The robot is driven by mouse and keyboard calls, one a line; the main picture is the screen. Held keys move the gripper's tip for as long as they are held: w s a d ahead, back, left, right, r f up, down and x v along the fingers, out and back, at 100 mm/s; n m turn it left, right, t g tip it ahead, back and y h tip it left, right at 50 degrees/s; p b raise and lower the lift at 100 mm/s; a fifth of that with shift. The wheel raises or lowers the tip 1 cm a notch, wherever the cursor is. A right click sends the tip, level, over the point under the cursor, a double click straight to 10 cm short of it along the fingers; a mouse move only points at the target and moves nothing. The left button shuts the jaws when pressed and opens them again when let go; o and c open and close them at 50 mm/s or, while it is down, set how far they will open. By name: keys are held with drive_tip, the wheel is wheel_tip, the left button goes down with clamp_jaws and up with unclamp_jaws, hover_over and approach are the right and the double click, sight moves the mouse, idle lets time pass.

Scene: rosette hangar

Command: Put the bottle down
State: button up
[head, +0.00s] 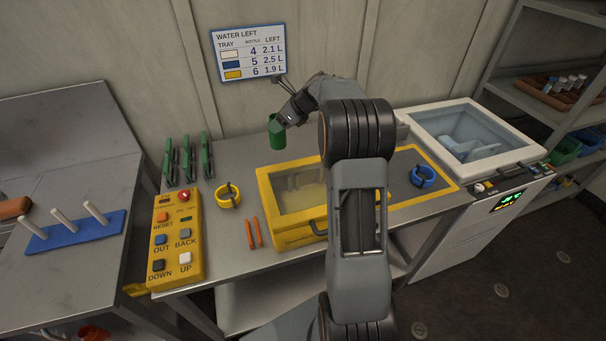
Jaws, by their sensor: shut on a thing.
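The bottle (277,138) is a green cylinder, roughly upright, near the back of the grey bench (232,160). It is behind the yellow-framed box with a clear lid (262,190). My gripper (281,121) is shut on the upper part of the bottle, reaching it from the right. The fingertips are small and partly hidden, and I cannot tell whether the bottle's base touches the bench. My own arm covers the middle of the view and part of the box.
Green racks (186,160) stand at the back left. A yellow button panel (176,240), a yellow ring (228,196) and orange sticks (253,232) are in front. A blue ring (423,176) lies right of my arm. A white machine (475,140) stands at far right.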

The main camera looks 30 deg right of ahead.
sight(282, 148)
wheel_tip(282, 148, down, 11)
drive_tip(key=shift+r, duration=0.15)
idle(0.4)
drive_tip(key=o, duration=1.1)
